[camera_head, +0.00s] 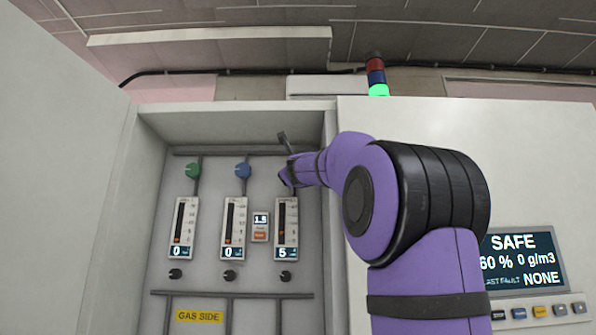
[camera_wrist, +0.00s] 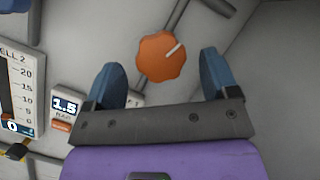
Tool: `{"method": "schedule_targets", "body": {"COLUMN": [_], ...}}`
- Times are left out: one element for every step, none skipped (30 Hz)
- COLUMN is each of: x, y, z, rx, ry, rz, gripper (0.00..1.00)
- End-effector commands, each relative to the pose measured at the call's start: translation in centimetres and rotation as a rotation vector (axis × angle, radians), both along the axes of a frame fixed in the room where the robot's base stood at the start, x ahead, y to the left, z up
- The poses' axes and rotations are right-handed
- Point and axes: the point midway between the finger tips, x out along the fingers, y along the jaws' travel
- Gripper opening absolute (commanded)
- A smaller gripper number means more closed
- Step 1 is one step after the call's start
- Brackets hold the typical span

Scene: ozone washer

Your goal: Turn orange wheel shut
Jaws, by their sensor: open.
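The orange wheel (camera_wrist: 161,57) is a scalloped knob with a white pointer line aimed up and to the right in the wrist view. It sits on the grey panel and lies just ahead of my gripper (camera_wrist: 165,75), roughly between the lines of its two blue fingers. The fingers are open, one on each side, with visible gaps to the wheel. How far the fingertips are from it in depth is hard to tell. In the head view my purple arm reaches into the cabinet at the right column (camera_head: 288,175), and it hides the orange wheel.
A green knob (camera_head: 192,170) and a blue knob (camera_head: 243,170) sit above the left and middle flow meters. The right meter (camera_head: 287,230) reads 5; the others read 0. Black knobs are below. The cabinet's side walls bound the space. A status screen (camera_head: 521,262) reads SAFE.

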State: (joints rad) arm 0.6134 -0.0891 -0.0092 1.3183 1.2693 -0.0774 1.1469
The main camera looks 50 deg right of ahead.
Motion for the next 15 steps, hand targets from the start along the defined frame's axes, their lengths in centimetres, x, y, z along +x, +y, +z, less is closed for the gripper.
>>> {"method": "schedule_targets", "body": {"x": [-0.4, -0.7, -1.1, -1.3, -1.6, -2.0, -2.3, -2.7, -3.2, -3.5, -3.9, -4.2, -4.5, -4.8, -5.0], "y": [0.5, 0.7, 1.1, 1.3, 1.5, 1.8, 2.1, 2.5, 2.9, 3.1, 3.3, 3.6, 3.8, 4.0, 4.3], "z": [-0.1, -0.3, -0.4, -0.6, -0.7, -0.9, -1.1, -1.2, -1.5, -1.7, -1.8, -2.0, -2.2, -2.3, -2.4], "rx": [-0.001, -0.001, -0.001, -0.002, -0.002, -0.002, 0.000, -0.002, -0.001, 0.000, 0.000, 0.000, 0.000, -0.001, 0.000], "ry": [0.001, 0.001, 0.001, 0.001, 0.001, 0.000, -0.001, -0.001, -0.001, -0.001, -0.002, -0.002, -0.001, -0.001, -0.001], "rz": [0.001, 0.000, 0.001, 0.001, 0.000, 0.001, 0.002, 0.003, 0.004, 0.002, 0.002, 0.002, 0.001, 0.002, 0.001], "gripper": [0.80, 0.80, 0.80, 0.80, 0.80, 0.80, 0.80, 0.80, 0.80, 0.80, 0.80, 0.80, 0.80, 0.80, 0.80]}}
